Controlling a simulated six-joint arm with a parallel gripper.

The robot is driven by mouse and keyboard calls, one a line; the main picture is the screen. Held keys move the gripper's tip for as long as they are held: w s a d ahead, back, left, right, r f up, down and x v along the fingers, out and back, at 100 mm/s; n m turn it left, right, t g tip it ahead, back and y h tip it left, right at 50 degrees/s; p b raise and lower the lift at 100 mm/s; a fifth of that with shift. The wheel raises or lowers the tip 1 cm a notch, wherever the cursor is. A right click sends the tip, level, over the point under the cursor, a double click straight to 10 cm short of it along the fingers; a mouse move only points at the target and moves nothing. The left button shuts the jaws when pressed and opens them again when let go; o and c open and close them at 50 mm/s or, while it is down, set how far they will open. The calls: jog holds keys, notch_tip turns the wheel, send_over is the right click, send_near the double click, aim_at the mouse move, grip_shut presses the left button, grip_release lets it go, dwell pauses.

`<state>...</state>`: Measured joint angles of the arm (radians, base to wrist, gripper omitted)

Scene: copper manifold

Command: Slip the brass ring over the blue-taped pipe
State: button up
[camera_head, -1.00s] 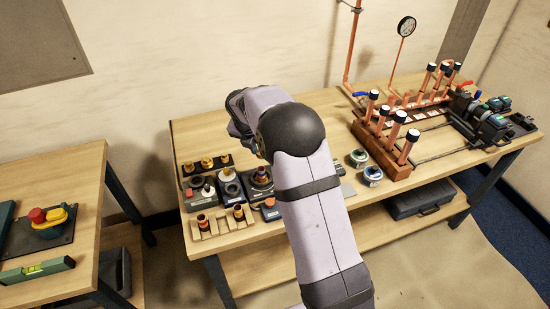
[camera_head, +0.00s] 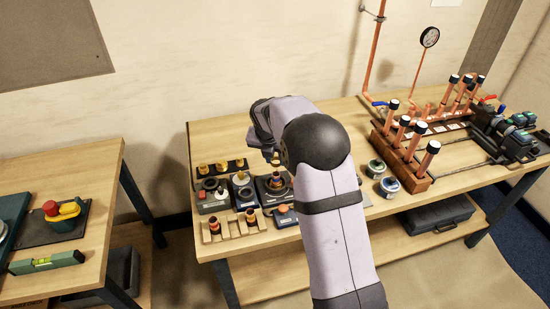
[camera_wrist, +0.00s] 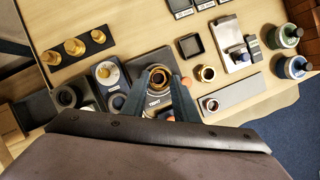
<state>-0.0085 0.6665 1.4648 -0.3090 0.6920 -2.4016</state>
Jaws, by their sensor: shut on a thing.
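In the wrist view, the two fingers of my gripper (camera_wrist: 158,84) are shut on a round brass ring (camera_wrist: 158,72), one finger at each side. The ring is over a dark block marked "TIGHT" (camera_wrist: 153,101); I cannot tell whether it touches the block. In the head view, my arm hides most of the gripper and the ring. Several upright copper pipes (camera_head: 404,137) with dark, pale-banded tops stand in a wooden block at the right of the bench. I cannot make out blue tape on any one pipe.
Brass fittings (camera_wrist: 75,47) stand on a black strip at the left. A wooden rack (camera_head: 235,236) holds small pieces near the front edge. Two round tins (camera_head: 376,169) stand before the pipe block. More pipes and a gauge (camera_head: 430,37) are behind.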

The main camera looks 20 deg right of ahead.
aim_at(275, 165)
notch_tip(275, 165, down, 3)
jog(key=shift+r+b, duration=0.2)
jog(key=shift+b, duration=0.85)
jog(key=shift+f, duration=0.85)
jog(key=shift+f+b, duration=0.35)
jog(key=shift+f, duration=0.4)
jog(key=o, duration=1.1)
jog(key=shift+o, duration=0.5)
jog(key=shift+o, duration=1.4)
